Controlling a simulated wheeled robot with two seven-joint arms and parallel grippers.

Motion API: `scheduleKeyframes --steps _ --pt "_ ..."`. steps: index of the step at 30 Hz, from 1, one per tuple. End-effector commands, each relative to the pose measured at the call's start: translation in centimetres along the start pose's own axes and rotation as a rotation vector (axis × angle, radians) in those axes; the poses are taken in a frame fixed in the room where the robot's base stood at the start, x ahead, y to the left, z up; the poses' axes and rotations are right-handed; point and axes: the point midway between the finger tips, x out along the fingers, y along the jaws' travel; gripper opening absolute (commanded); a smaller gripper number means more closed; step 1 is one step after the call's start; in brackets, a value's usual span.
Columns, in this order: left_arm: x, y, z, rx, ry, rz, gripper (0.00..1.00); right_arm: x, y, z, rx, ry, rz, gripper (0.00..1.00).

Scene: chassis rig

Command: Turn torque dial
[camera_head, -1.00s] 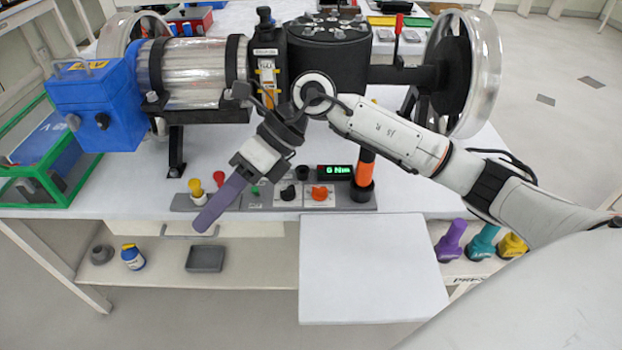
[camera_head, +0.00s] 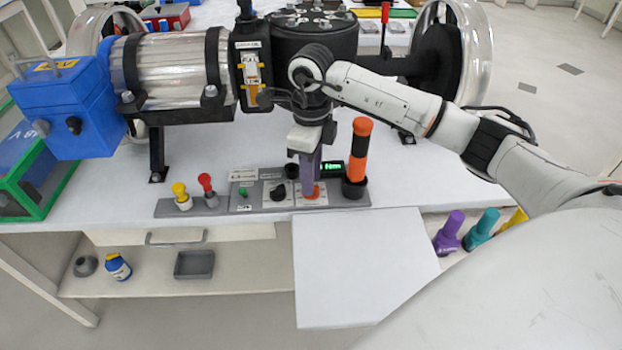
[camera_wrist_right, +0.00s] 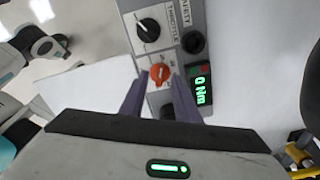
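The orange torque dial (camera_head: 312,190) sits on the grey control panel (camera_head: 246,207) at the bench's front edge. It also shows in the right wrist view (camera_wrist_right: 160,73), just beyond and between the fingertips. My right gripper (camera_head: 309,185) points down over the dial, its purple fingers partly hiding it in the head view. In the right wrist view, the two fingers (camera_wrist_right: 158,80) stand apart on either side of the dial. Whether they touch it I cannot tell. The green display (camera_wrist_right: 201,90) beside the dial reads 0 Nm.
A black dial (camera_wrist_right: 148,30) is next to the orange dial. An orange-and-black handled tool (camera_head: 359,150) stands upright in a holder close right of my gripper. Red and yellow levers (camera_head: 206,185) stand at left. The large machine (camera_head: 180,75) rises behind.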

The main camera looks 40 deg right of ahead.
Motion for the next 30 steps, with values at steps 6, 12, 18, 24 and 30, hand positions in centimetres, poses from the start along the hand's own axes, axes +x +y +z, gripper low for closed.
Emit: scheduleKeyframes --steps 6,12,18,24,30 --pt "0.01 0.00 0.10 -0.001 -0.002 0.000 0.31 1.53 0.02 0.00 0.001 0.000 0.001 0.29" --pt "0.02 -0.01 0.11 -0.001 -0.002 0.000 0.31 1.61 0.03 0.01 0.000 0.000 0.001 0.29" --pt "0.02 -0.03 0.12 -0.001 -0.002 -0.001 0.31 1.59 0.04 0.01 0.000 0.000 0.001 0.04" --pt "0.01 -0.04 0.11 -0.001 -0.002 -0.001 0.31 1.56 0.04 0.02 0.001 -0.001 0.001 0.00" --pt "-0.08 -0.05 0.01 -0.001 -0.002 -0.001 0.31 1.50 0.03 0.02 0.036 -0.001 0.001 0.00"
